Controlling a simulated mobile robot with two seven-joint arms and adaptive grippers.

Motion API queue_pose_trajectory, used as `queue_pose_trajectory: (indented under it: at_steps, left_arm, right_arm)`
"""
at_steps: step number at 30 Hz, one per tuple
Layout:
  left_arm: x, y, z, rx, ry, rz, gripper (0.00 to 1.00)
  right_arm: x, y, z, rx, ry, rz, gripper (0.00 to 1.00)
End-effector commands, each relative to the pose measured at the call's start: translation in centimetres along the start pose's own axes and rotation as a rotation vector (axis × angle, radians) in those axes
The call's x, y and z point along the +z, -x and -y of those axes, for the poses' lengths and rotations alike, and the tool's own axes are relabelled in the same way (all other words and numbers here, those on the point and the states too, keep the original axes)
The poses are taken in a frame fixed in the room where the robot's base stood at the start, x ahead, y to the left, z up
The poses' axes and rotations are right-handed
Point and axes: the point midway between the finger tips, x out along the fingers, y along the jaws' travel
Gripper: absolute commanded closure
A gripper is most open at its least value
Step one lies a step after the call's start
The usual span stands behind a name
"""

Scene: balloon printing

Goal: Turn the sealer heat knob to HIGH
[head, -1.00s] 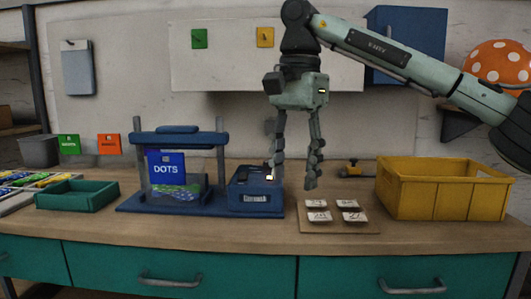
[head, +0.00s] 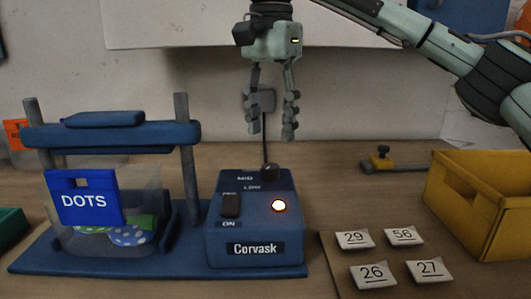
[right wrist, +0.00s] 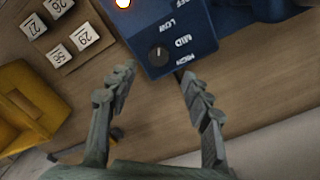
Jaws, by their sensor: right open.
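The blue sealer control box (head: 255,225) carries a dark heat knob (head: 269,173) at its top rear. MID and LOW labels show beside it in the head view. In the right wrist view, the round knob (right wrist: 158,55) sits near LOW, MID and HIGH labels; its small pale mark is too small to read surely. My right gripper (head: 272,133) points down, open and empty, above and behind the knob. In the right wrist view, its fingertips (right wrist: 156,75) lie apart on either side of the knob's edge of the box, not touching the knob. My left gripper is out of view.
The sealer frame (head: 110,134) with a DOTS bag (head: 84,203) stands left of the box. A glowing lamp (head: 279,206) and a rocker switch (head: 231,205) are on the box. Numbered tags (head: 373,276) and a yellow crate (head: 480,210) lie to the right.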

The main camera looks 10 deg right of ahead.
Motion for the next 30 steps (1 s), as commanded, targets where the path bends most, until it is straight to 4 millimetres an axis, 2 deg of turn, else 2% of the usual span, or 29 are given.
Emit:
queue_pose_trajectory:
  at_steps: [1,3,12,16,23,30]
  left_arm:
    - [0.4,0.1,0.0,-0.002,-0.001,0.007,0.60]
    - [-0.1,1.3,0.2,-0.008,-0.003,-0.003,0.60]
    - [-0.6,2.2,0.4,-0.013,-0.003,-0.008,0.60]
    - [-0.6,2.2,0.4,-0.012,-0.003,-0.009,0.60]
    - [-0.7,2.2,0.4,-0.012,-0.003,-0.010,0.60]
    - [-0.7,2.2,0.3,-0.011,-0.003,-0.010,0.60]
  right_arm:
    - [0.0,-1.1,0.0,0.003,0.000,0.003,0.51]
    - [0.0,-2.4,0.0,0.003,0.000,0.003,0.51]
    - [0.0,-6.2,-0.1,0.000,-0.003,0.001,0.51]
    - [0.0,-6.8,-0.1,0.000,-0.003,0.000,0.51]
    - [0.0,-6.9,0.0,-0.001,-0.003,0.000,0.51]
    - [0.0,-6.9,0.0,-0.001,-0.002,0.001,0.78]
